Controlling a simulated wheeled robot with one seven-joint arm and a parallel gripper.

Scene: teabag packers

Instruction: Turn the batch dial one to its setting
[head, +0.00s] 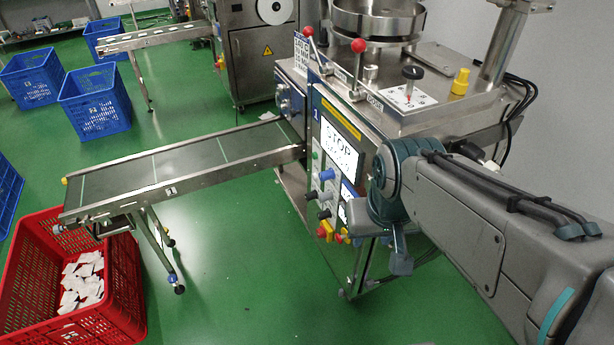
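The packing machine marked 1 has a front panel (338,150) with a screen reading STOP. Smaller knobs, one blue-grey (326,174) and one black (312,195), stick out of the front panel. I cannot read which is batch dial one or its setting. My arm reaches in from the right, and its end (399,262) hangs beside the panel's lower right, apart from these knobs. Its fingers are not clear; the arm covers part of the panel.
Two red-ball levers (359,46) and a yellow cap (460,81) stand on the machine's top. A red-and-yellow stop button (326,230) sits low on the panel. A conveyor (180,165) runs left toward a red crate (125,285) of teabags. The green floor in front is clear.

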